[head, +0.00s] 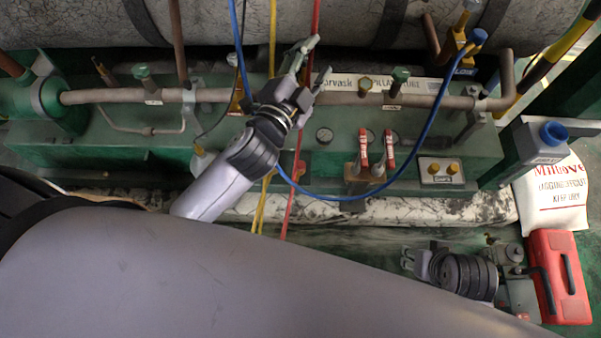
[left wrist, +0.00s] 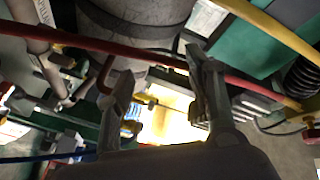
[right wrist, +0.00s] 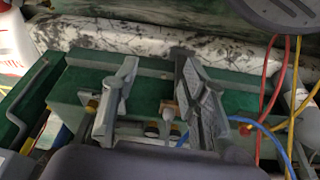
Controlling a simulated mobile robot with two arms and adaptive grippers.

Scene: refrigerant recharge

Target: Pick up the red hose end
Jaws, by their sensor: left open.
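The red hose (head: 316,14) hangs from the top of the head view, passes behind my left gripper and runs on down past the green unit. In the left wrist view the red hose (left wrist: 150,60) crosses by the fingertips. Its right stretch runs toward a brass-coloured fitting (left wrist: 306,117), possibly the hose end. My left gripper (head: 319,58) is open, its fingers apart on either side of a stretch of hose; I cannot tell whether they touch it. My right gripper (head: 408,262) is open and empty at the lower right, as the right wrist view (right wrist: 157,68) shows.
A yellow hose (head: 272,30) and a blue hose (head: 428,125) hang close by. A red toolbox (head: 557,270) and a white sack (head: 552,195) stand at right.

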